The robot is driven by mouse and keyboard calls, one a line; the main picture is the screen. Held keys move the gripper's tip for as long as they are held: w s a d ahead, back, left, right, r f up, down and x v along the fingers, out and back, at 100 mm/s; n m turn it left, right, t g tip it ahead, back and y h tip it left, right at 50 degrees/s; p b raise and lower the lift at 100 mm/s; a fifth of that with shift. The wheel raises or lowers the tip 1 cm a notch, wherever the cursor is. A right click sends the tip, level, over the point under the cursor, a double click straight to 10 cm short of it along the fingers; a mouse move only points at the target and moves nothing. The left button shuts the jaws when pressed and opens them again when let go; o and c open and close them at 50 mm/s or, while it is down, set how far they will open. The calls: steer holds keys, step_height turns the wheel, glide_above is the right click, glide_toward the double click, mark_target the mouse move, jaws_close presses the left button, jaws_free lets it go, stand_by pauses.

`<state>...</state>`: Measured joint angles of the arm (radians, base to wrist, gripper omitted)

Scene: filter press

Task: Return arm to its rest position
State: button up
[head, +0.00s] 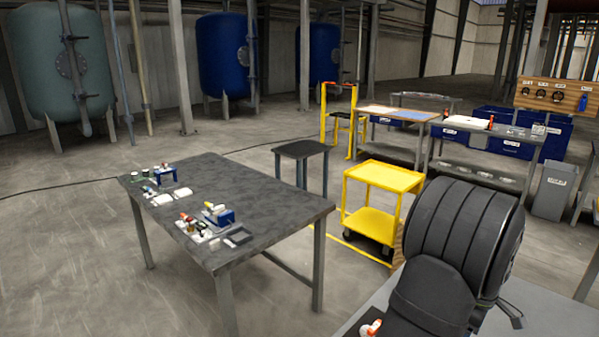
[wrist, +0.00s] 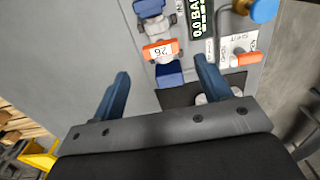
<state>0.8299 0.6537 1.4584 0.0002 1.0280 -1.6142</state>
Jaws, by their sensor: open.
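My gripper (wrist: 161,72) shows in the wrist view, its two blue fingers spread wide apart with nothing held between them. Beyond the fingertips is a grey panel or bench surface (wrist: 103,45). On it, an orange tag (wrist: 160,51) sits on a small grey and blue fitting, near the gap between the fingers. I cannot tell how far the fingers are from it. In the head view, my dark arm fills the lower right, and I cannot make out the gripper there.
A display reading 0.0 BAR (wrist: 201,18) and a blue knob (wrist: 264,10) are close by. In the head view, a dark table (head: 275,201) holds small parts. A yellow cart (head: 384,176) stands behind my arm. Open floor (head: 70,250) lies to the left.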

steer(key=s+d+m, duration=0.2)
steer(key=s+d, duration=0.8)
steer(key=d, duration=0.3)
steer(key=s+d+m, duration=0.2)
steer(key=s+d, duration=0.8)
steer(key=d, duration=0.3)
steer(key=w+f, duration=0.2)
steer(key=w, duration=0.2)
steer(key=w+f, duration=0.2)
steer(key=w, duration=0.1)
steer(key=w+f, duration=0.2)
steer(key=w, duration=0.2)
steer(key=shift+w+d, duration=0.3)
steer(key=shift+d, duration=0.1)
step_height(320, 180, down, 2)
steer(key=shift+s+m, duration=0.1)
steer(key=shift+m, duration=0.2)
steer(key=shift+f, duration=0.4)
